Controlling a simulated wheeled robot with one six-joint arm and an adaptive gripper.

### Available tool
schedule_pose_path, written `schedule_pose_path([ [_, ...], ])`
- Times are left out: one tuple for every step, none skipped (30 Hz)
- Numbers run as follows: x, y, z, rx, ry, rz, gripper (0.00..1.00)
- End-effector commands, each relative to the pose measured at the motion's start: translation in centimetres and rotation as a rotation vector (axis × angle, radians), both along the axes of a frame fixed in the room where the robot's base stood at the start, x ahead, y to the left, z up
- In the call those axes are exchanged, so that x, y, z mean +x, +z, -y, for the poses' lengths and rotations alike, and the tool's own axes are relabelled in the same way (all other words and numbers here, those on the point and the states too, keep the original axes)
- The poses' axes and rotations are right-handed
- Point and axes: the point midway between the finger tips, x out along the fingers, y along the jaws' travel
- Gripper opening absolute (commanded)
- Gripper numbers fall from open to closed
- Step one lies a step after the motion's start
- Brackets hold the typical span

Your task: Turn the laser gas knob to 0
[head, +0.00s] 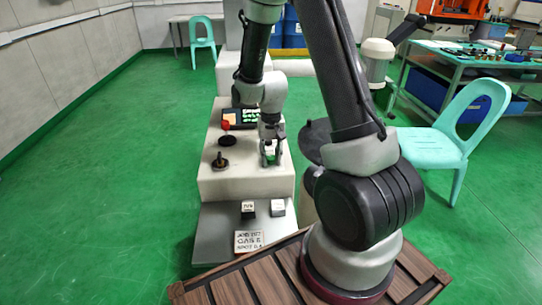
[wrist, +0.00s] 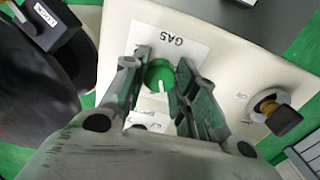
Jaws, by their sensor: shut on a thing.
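The gas knob (wrist: 158,74) is a round green dial with a white pointer mark, on a white plate marked GAS (wrist: 172,40) that appears upside down in the wrist view. My gripper (wrist: 160,82) has one finger on each side of the knob and is shut on it. In the head view my gripper (head: 270,153) reaches down to the pale console top (head: 245,183), with a little green of the knob showing between the fingers. The scale marks on the plate are partly hidden by the fingers and too small to read.
A dark knob with a brass base (head: 220,161) and a red-topped control (head: 226,127) stand on the console, left of my gripper. Behind them is a dark screen (head: 241,118).

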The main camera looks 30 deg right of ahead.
Motion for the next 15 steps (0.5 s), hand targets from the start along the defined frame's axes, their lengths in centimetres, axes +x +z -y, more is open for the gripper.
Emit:
schedule_pose_path([
  [0.06,0.05,0.0,0.0,0.041,0.002,0.05],
  [0.06,0.05,0.0,0.0,0.07,0.002,0.05],
  [0.06,0.05,0.0,0.0,0.107,0.002,0.05],
  [0.06,0.05,0.01,0.0,0.136,0.002,0.05],
  [0.06,0.05,0.01,-0.001,0.165,0.002,0.05],
  [0.06,0.05,0.01,-0.001,0.202,0.002,0.05],
  [0.06,0.05,0.01,-0.001,0.231,0.002,0.05],
  [0.06,0.05,0.01,-0.001,0.26,0.002,0.05],
  [0.07,0.05,0.02,-0.001,0.297,0.002,0.05],
  [0.07,0.05,0.02,-0.001,0.326,0.002,0.05],
  [0.07,0.05,0.02,-0.001,0.355,0.002,0.05],
  [0.07,0.05,0.02,-0.001,0.392,0.002,0.05],
  [0.07,0.05,0.02,-0.001,0.421,0.002,0.05],
  [0.06,0.05,0.03,-0.001,0.45,0.002,0.05],
  [0.07,0.05,0.04,-0.001,0.487,0.002,0.05],
])
